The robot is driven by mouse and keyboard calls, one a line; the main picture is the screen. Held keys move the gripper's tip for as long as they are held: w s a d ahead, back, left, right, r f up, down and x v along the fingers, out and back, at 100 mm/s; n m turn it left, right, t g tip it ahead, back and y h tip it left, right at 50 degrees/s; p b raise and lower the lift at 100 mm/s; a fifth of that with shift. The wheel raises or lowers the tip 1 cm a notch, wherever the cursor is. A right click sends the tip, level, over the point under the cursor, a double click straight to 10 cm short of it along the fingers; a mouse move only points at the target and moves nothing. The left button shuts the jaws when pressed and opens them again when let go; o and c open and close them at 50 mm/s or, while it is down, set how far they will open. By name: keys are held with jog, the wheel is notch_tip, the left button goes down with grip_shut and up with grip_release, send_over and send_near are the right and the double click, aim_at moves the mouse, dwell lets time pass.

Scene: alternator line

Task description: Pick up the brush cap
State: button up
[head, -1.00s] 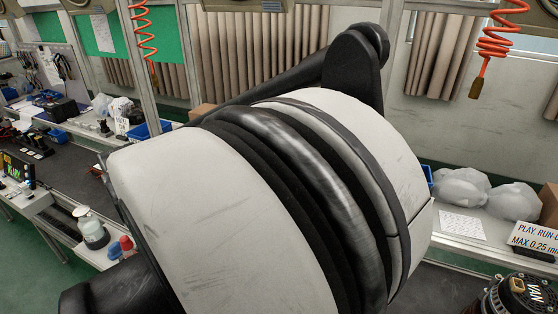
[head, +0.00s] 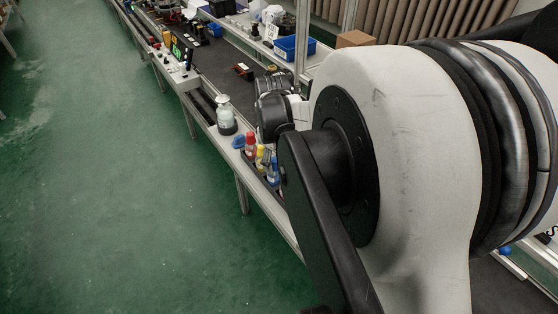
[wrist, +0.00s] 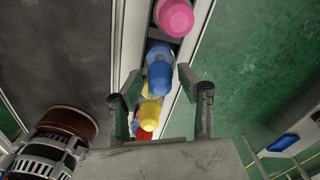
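I cannot tell which item is the brush cap. In the wrist view my gripper (wrist: 160,88) is open, with its two green-padded fingers apart. A blue-topped bottle (wrist: 159,76) shows between the fingertips, and I cannot tell its distance from them. A yellow top (wrist: 149,114) and a red one (wrist: 142,133) are nearer the palm, partly hidden. A pink-topped item (wrist: 175,17) is beyond the fingertips. In the head view a red bottle (head: 250,146), a yellow bottle (head: 260,157) and a blue bottle (head: 273,172) stand along the bench edge.
A white pump bottle (head: 227,119) stands on the bench left of the coloured bottles, by a small blue item (head: 238,141). An alternator (wrist: 52,145) is left of the gripper in the wrist view. A blue bin (head: 295,47) is behind. The green floor (head: 120,190) is clear.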

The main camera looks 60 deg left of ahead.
jog(key=c, duration=0.5)
notch_tip(320, 180, up, 10)
jog(key=shift+r, duration=0.1)
dwell(0.4)
jog(key=shift+o, duration=0.9)
jog(key=shift+b, duration=0.4)
jog(key=c, duration=0.4)
jog(key=shift+o, duration=0.2)
